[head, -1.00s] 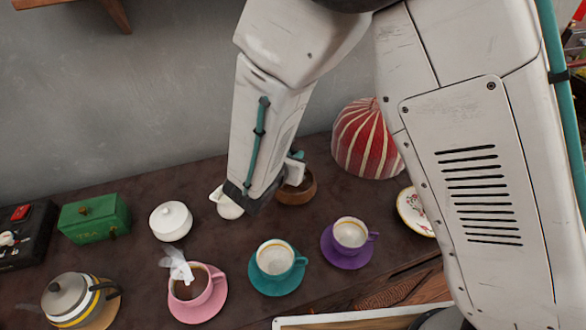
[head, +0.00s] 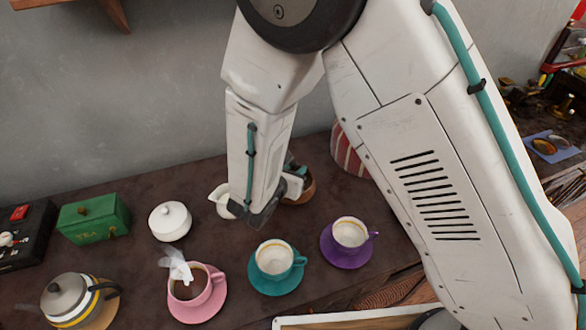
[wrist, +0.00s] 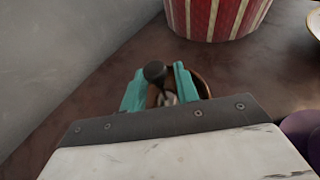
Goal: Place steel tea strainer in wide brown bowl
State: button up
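The wide brown bowl (head: 309,188) stands at the back of the dark table, partly hidden by my gripper (head: 293,178). In the wrist view, my gripper (wrist: 158,75) has its two teal fingers apart, over the bowl (wrist: 205,86). A dark rounded knob (wrist: 155,72) and a bit of pale metal (wrist: 168,99) show between the fingers, probably the steel tea strainer. I cannot tell whether the fingers press on it, or whether it touches the bowl.
A white creamer (head: 221,203) stands just left of my gripper. A red striped tea cosy (head: 348,154) is behind the bowl, at the right. Teal (head: 272,262), purple (head: 350,235) and pink (head: 188,291) cups stand in front. A white lidded pot (head: 170,221) is left.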

jog(key=shift+s+a+r, duration=0.15)
jog(key=shift+r, duration=0.05)
jog(key=v, duration=1.2)
jog(key=s+d+r+m+g+h, duration=0.1)
jog(key=d+r+m+g, duration=0.2)
jog(key=d+r+m, duration=0.35)
jog(key=s+d+r+m+g+h, duration=0.1)
jog(key=d+r+m+g, duration=0.25)
jog(key=d, duration=0.55)
jog(key=s+d+r+m+g, duration=0.1)
jog(key=d+r+m+g, duration=0.25)
jog(key=d+m, duration=0.3)
jog(key=s+d+r+m+y, duration=0.3)
jog(key=s+m+y, duration=0.1)
jog(key=s+m, duration=0.3)
jog(key=s+d+r+m+y, duration=0.3)
jog(key=s+r+m+y, duration=0.1)
jog(key=s+m, duration=0.3)
jog(key=shift+s+d+r, duration=0.25)
jog(key=shift+s+d, duration=0.1)
jog(key=shift+s, duration=0.15)
